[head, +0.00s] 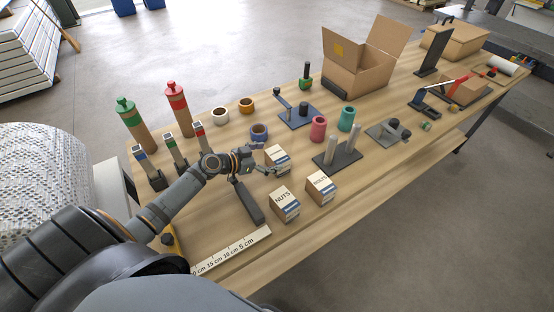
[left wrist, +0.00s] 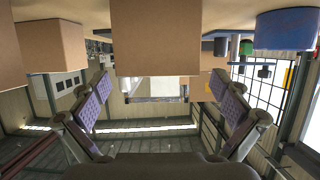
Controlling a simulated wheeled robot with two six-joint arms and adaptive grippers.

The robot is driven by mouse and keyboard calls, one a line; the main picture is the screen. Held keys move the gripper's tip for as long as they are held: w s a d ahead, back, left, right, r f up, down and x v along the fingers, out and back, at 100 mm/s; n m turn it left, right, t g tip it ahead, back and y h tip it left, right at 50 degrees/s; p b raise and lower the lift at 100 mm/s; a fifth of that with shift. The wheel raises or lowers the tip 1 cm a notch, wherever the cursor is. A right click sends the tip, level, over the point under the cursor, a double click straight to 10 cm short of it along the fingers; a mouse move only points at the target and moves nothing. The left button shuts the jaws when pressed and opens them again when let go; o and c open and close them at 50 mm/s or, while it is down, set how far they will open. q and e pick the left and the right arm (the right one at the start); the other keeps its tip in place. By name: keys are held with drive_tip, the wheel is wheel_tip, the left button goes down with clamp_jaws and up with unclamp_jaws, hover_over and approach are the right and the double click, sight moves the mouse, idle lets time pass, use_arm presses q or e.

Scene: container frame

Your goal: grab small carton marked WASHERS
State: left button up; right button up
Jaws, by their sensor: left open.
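A small cardboard carton (head: 281,163) with a white and blue label stands on the table; its lettering is partly hidden and too small to read surely. Two like cartons stand nearer the front edge, one marked NUTS (head: 285,205) and one that seems to read BOLTS (head: 321,187). My left gripper (head: 267,160) is open at the left side of the first carton. In the left wrist view a plain brown carton (left wrist: 155,38) sits centred ahead of the spread fingers (left wrist: 160,88), with no visible grip on it. My right gripper is not in view.
A dark bar (head: 248,203) lies left of NUTS. A grey stand with posts (head: 338,157) is to the right. A ruler (head: 232,248) lies in front.

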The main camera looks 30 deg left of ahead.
sight(275, 155)
use_arm(q)
drive_tip(key=x, duration=0.2)
drive_tip(key=shift+w+d+p, duration=0.3)
drive_tip(key=shift+w+d+f, duration=0.2)
drive_tip(key=shift+w, duration=0.05)
drive_tip(key=shift+a, duration=0.1)
drive_tip(key=shift+c, duration=0.5)
drive_tip(key=c, duration=1)
drive_tip(key=shift+c, duration=1.4)
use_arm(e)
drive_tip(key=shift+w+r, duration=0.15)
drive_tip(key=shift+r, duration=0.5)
